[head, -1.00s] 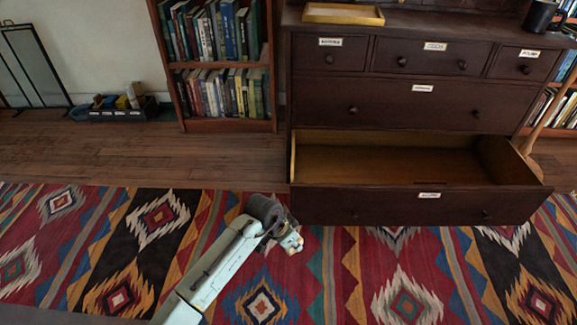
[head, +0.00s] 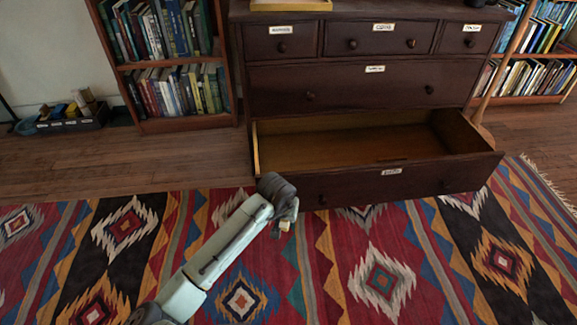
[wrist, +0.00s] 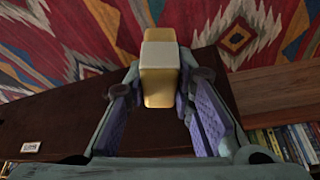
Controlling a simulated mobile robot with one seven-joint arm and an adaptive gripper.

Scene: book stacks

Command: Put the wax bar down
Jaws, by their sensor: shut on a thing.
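The wax bar (wrist: 158,88) is a yellow block with a pale band around its middle. In the wrist view it sits between the two fingers of my gripper (wrist: 160,76), which is shut on it. The bar (head: 285,226) shows there only as a small pale-yellow piece below the gripper; the rest is hidden.
A dark chest of drawers (head: 345,85) has its bottom drawer (head: 335,150) pulled out and looking empty. A tray (head: 290,5) lies on its top. Bookcases (head: 183,125) flank it. A bin (head: 68,124) of items stands far left. The rug (head: 380,285) is clear.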

